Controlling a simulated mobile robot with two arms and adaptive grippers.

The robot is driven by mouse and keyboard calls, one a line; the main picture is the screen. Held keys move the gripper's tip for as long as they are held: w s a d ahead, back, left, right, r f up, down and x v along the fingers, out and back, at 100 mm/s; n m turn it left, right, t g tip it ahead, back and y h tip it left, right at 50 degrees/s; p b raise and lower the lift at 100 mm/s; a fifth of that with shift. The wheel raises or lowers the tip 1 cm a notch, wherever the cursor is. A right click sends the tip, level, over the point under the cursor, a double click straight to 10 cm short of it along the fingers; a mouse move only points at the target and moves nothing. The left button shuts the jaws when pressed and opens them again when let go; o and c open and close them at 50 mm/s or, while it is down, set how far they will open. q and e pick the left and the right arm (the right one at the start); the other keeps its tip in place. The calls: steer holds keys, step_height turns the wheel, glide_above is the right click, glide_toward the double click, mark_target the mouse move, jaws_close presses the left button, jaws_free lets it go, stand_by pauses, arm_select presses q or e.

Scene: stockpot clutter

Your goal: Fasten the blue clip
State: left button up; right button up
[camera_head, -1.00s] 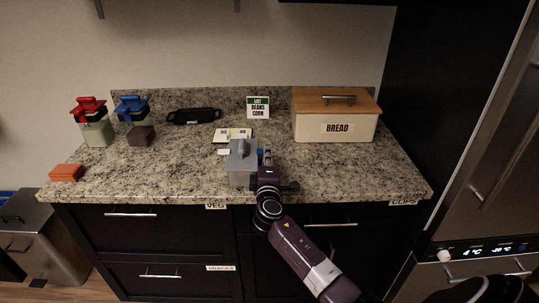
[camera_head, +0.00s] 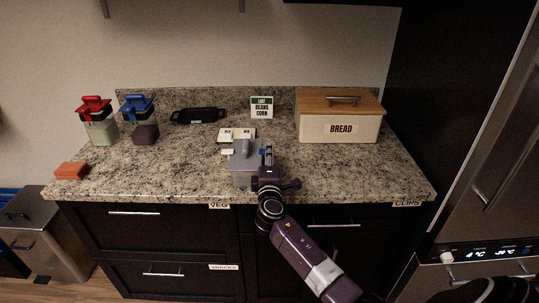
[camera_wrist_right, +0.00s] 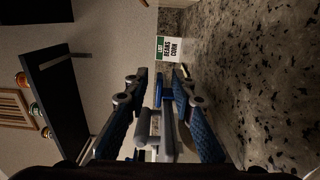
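A grey container with a raised grey handle (camera_head: 244,148) stands at the counter's front middle. A small blue part (camera_head: 262,152) shows at its right side, partly hidden by my gripper. My right gripper (camera_head: 267,158) is right beside the container. In the right wrist view my right gripper's (camera_wrist_right: 157,82) two blue-padded fingers are apart, with a blue bar (camera_wrist_right: 159,90) and a grey part (camera_wrist_right: 155,125) between them; I see no firm contact. Another blue clip-like handle (camera_head: 136,103) tops a brown container (camera_head: 145,135) at left. My left gripper is not in view.
A green container with a red handle (camera_head: 94,103) stands at far left, an orange block (camera_head: 71,171) in front. The counter's right front is clear.

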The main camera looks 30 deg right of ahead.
steer(key=v, duration=1.2)
steer(key=shift+f, duration=0.1)
stand_by(0.4)
